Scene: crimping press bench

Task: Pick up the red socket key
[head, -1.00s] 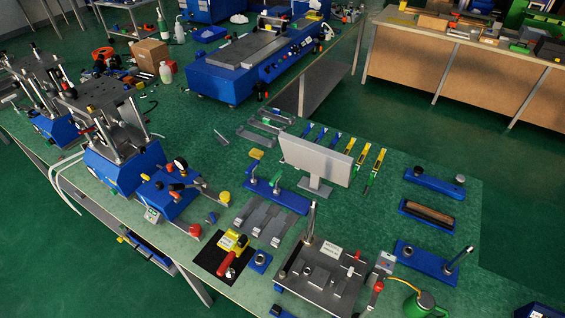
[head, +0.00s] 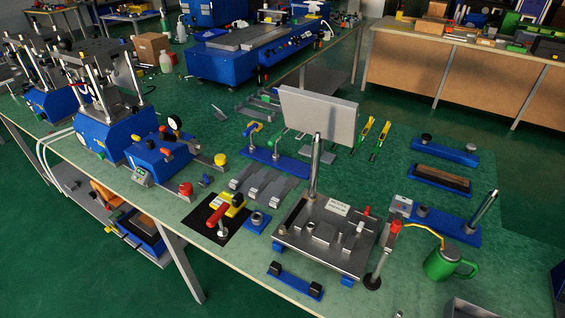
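No part is plainly recognisable as the red socket key. A red-topped upright tool (head: 383,252) with a grey shaft and dark round foot stands at the right edge of the steel fixture plate (head: 325,240). A red-handled piece (head: 217,218) with a yellow body lies on a black mat (head: 208,222) to the left of the plate. A small red-topped pin (head: 365,212) shows at the plate's back right. I cannot tell which of these is the key. Neither of my grippers is in view.
A green can (head: 446,263) with a yellow spout stands right of the plate. A tall post (head: 315,165) rises from the plate, before a grey panel (head: 318,115). Blue presses (head: 110,135) fill the left.

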